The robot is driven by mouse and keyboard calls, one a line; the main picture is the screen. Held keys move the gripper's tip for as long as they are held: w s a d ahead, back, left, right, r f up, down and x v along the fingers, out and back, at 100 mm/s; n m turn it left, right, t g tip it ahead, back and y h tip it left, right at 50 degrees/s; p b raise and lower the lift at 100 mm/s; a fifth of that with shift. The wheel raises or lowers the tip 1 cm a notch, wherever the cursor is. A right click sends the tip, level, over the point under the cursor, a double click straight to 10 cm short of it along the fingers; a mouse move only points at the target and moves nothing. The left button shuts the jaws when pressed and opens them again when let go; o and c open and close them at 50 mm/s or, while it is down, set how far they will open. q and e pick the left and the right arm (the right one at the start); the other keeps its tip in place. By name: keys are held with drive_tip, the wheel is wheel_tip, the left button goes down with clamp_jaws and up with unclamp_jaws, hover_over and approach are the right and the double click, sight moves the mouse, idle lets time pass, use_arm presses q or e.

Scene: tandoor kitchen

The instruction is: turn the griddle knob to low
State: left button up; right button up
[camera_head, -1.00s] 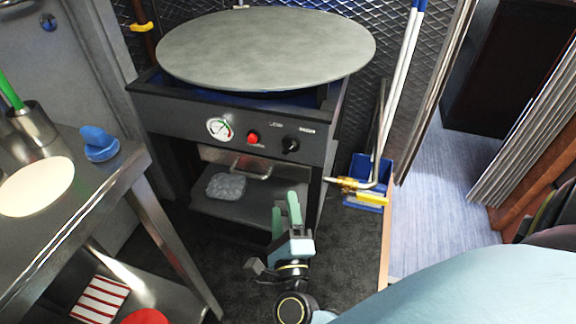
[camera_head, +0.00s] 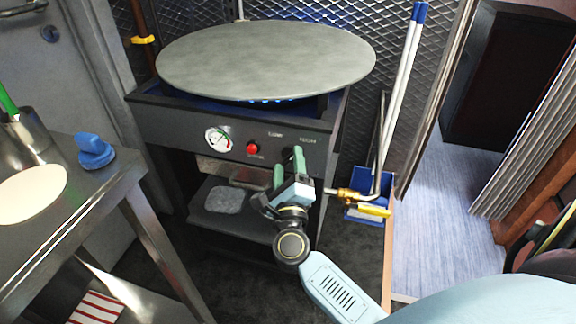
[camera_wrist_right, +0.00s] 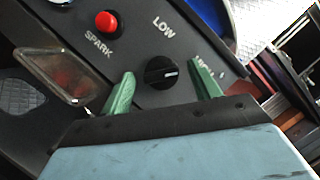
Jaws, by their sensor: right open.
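The griddle (camera_head: 265,55) is a large round grey plate on a dark stand with a front panel (camera_head: 175,122). In the right wrist view the black knob (camera_wrist_right: 160,73) is on this panel, its white mark pointing right, away from the LOW label (camera_wrist_right: 163,27) above it. A second label is partly hidden by a finger. My right gripper (camera_head: 288,167) is open at the panel. In the wrist view its green fingers (camera_wrist_right: 163,74) stand on either side of the knob, with gaps visible. In the head view the fingers mostly hide the knob. My left gripper is out of view.
A red spark button (camera_head: 253,148) and a gauge (camera_head: 218,139) are left of the knob. Small blue flames (camera_head: 265,101) show under the griddle. A brass-ended torch (camera_head: 350,194) and a blue bin (camera_head: 362,212) stand right. A steel table (camera_head: 95,190) is at left.

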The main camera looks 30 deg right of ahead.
drive_tip(key=shift+w+d, duration=0.15)
drive_tip(key=shift+w, duration=0.1)
drive_tip(key=c, duration=0.9)
drive_tip(key=shift+r, duration=0.1)
